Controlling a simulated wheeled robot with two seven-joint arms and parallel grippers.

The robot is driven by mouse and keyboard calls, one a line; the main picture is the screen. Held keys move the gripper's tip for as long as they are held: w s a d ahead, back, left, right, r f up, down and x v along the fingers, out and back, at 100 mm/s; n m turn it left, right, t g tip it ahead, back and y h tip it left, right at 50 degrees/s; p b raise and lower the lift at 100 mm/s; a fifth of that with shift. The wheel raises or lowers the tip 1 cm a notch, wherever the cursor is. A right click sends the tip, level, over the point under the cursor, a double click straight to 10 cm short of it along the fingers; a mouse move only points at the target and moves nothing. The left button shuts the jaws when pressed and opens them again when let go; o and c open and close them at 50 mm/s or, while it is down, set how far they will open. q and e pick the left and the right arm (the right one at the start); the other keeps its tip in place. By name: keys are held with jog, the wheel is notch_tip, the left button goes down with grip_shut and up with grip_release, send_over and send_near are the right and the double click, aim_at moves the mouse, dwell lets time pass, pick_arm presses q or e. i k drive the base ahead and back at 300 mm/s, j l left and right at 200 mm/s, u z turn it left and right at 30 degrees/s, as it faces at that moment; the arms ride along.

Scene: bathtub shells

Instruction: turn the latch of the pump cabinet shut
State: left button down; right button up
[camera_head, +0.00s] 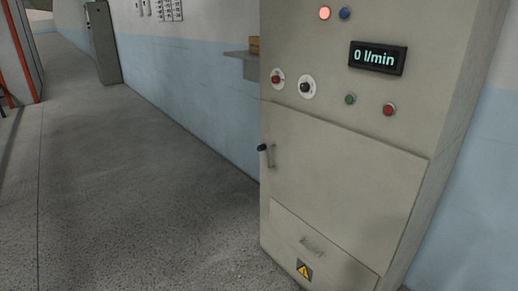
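The pump cabinet (340,185) is a tall grey-beige box at the right of the head view. Its door panel lies flat in the front, looking closed. The latch (266,149) is at the door's left edge, a small dark knob on a short lever beside an upright metal handle (272,156). I cannot tell from here whether it is engaged. Neither of my grippers is in view.
Above the door are a display (377,57) reading 0 l/min, a lit red lamp (324,13), a blue lamp (345,13), two knobs and two buttons. A wall shelf (242,62) juts out left of the cabinet. The floor (140,190) at left is clear.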

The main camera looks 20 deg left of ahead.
aim_at(261, 148)
jog(key=i+j, duration=0.2)
jog(key=j, duration=0.15)
jog(key=i+j+z, duration=0.1)
jog(key=j, duration=0.3)
jog(key=i+j, duration=0.45)
jog(key=j, duration=0.3)
jog(key=i+j+z, duration=0.1)
jog(key=j, duration=0.25)
jog(key=i+j, duration=0.3)
jog(key=j+z, duration=0.05)
jog(key=j, duration=0.05)
